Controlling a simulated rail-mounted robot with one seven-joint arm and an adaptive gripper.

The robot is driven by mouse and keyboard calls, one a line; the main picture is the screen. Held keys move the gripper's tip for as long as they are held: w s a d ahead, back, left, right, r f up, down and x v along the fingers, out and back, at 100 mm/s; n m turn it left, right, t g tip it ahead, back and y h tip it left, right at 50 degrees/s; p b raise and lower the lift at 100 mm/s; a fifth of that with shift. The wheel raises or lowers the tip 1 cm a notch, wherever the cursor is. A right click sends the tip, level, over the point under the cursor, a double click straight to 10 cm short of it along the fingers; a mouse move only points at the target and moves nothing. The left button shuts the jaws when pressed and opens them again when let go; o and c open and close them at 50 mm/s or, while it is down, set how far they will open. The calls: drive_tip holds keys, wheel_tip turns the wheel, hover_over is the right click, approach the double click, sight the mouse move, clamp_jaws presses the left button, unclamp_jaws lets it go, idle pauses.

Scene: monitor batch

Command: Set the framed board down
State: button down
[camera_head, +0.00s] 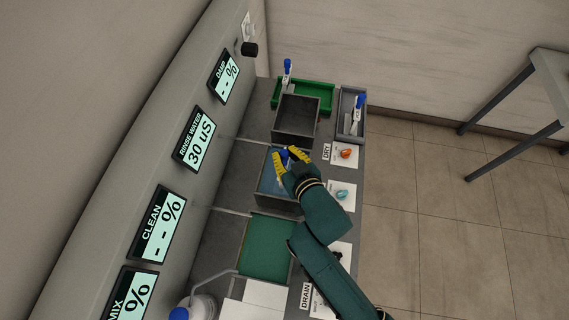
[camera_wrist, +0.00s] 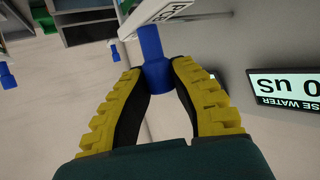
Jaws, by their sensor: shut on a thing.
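My gripper (camera_head: 291,156) has yellow ribbed fingers and is over the blue-floored basin (camera_head: 267,186) in the head view. In the wrist view my gripper (camera_wrist: 157,75) is shut on the blue handle (camera_wrist: 153,45) of the framed board. The white framed board (camera_wrist: 165,13), with dark lettering, extends from the handle and is cut off by the top edge. In the head view the held board is mostly hidden by the fingers; a little blue and white shows between them. I cannot tell whether it touches the basin.
Behind the basin stand a dark grey box (camera_head: 297,136), a green tray (camera_head: 322,90) with a blue-handled piece, and a grey tray (camera_head: 342,126) with blue-handled pieces. A green panel (camera_head: 265,248) lies nearer. Screens line the left wall; the rinse water screen (camera_head: 195,138) reads 30 uS.

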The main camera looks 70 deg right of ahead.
sight(286, 165)
drive_tip(key=shift+w+f+b, duration=0.1)
drive_tip(key=shift+f+b, duration=0.4)
drive_tip(key=shift+f, duration=1.8)
drive_tip(key=c, duration=1.4)
unclamp_jaws()
drive_tip(key=shift+f, duration=0.15)
drive_tip(key=o, duration=0.3)
drive_tip(key=shift+o, duration=0.2)
drive_tip(key=shift+r, duration=0.3)
drive_tip(key=v, duration=1.2)
